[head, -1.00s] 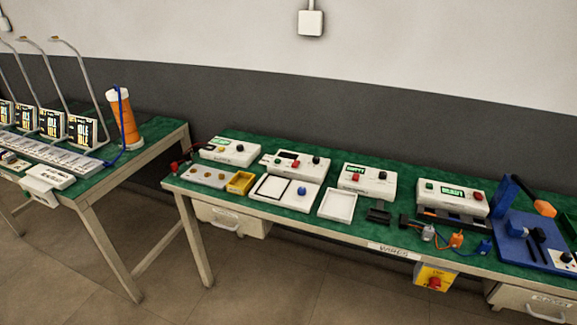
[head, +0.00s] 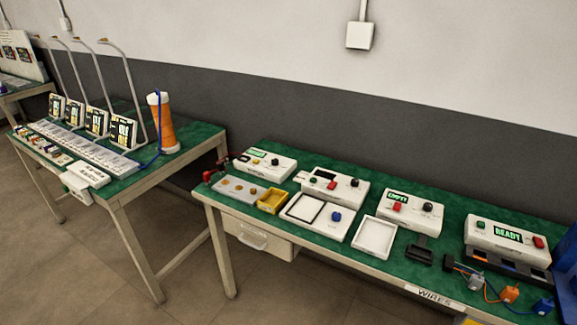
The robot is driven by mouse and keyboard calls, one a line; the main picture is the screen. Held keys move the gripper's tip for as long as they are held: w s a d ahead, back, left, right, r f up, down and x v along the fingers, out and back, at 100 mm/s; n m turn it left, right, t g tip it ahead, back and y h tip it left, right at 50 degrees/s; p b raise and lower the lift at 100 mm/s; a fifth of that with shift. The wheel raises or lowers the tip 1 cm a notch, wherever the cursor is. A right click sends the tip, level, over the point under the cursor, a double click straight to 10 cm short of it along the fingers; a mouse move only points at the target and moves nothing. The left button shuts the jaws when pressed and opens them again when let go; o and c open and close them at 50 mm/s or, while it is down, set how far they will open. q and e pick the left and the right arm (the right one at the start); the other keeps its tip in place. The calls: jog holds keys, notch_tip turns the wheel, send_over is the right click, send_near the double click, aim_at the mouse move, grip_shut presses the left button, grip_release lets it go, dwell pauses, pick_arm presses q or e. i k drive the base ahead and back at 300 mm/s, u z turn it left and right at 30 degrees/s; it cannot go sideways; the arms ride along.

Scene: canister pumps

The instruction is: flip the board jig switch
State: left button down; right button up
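No part is plainly marked as the board jig, and I cannot tell which switch belongs to it. The right workbench (head: 400,277) carries a row of white control boxes: one at the left (head: 283,173), one with a dark display (head: 354,196), one reading EMPTY (head: 412,225), and one reading READY (head: 482,241). They have red, green or black buttons or knobs. In front lie a grey plate with yellowish discs (head: 226,187) and a white fixture with a black square outline and blue knob (head: 307,226). Neither of my grippers is in view.
A yellow bin (head: 272,201), an empty white tray (head: 375,237) and wired connectors (head: 510,294) sit on this bench. A second bench (head: 190,145) at left holds lit screens and an orange cylinder (head: 161,124). A floor gap separates the benches.

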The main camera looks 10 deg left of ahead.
aim_at(332, 185)
jog(key=u, duration=0.25)
jog(key=i, duration=1.25)
jog(key=z, duration=0.85)
